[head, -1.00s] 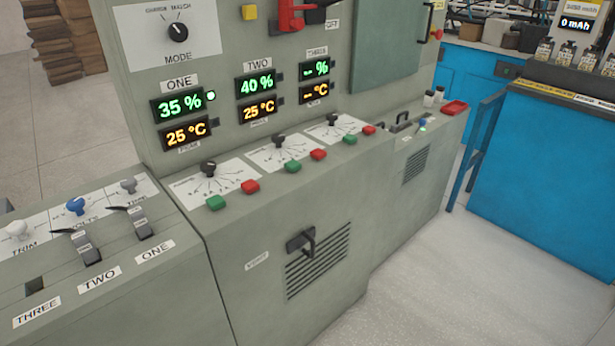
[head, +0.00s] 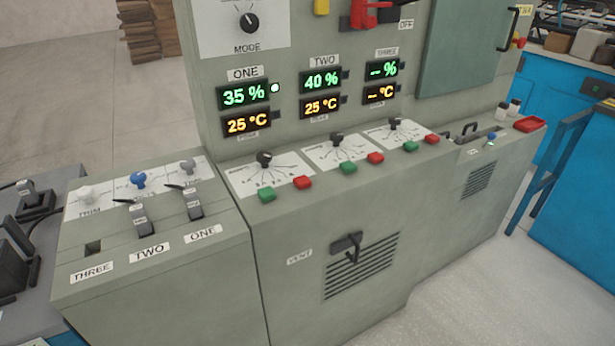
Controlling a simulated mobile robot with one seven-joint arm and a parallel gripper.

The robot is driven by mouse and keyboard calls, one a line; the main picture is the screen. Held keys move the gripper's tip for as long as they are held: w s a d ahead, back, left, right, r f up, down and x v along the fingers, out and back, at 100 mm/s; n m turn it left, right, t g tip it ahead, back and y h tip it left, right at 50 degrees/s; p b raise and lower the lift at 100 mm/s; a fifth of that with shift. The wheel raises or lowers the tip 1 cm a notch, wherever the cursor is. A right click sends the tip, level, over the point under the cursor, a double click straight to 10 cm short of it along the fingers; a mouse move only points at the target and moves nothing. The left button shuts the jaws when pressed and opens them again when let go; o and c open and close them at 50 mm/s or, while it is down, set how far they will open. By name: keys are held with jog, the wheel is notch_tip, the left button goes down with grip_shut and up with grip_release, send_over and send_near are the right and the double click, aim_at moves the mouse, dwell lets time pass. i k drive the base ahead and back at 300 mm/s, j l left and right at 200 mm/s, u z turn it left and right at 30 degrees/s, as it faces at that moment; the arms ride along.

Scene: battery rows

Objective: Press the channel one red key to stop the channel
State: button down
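The channel one red key (head: 303,183) sits on the sloping desk of the grey-green cabinet, just right of the channel one green key (head: 267,194) and below the first black dial (head: 264,159). The display labelled ONE (head: 244,95) reads 35 % in green, with a lit lamp (head: 275,88) beside it. Below, its amber display (head: 246,123) reads 25 °C. Channel two has its own red key (head: 375,158), and channel three has another (head: 432,139). My gripper is not in view.
At left, a lower console (head: 160,262) carries levers labelled ONE and TWO and an empty slot by THREE. A vent handle (head: 347,244) sticks out from the cabinet front. A blue bench (head: 580,190) stands at right. Pale floor (head: 450,300) in front is clear.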

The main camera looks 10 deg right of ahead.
aim_at(302, 182)
jog(key=i+l, duration=0.15)
jog(key=l, duration=0.25)
jog(key=i+l, duration=0.1)
jog(key=l, duration=0.3)
jog(key=i+l, duration=0.15)
jog(key=l, duration=0.25)
jog(key=i+l, duration=0.15)
jog(key=l, duration=0.25)
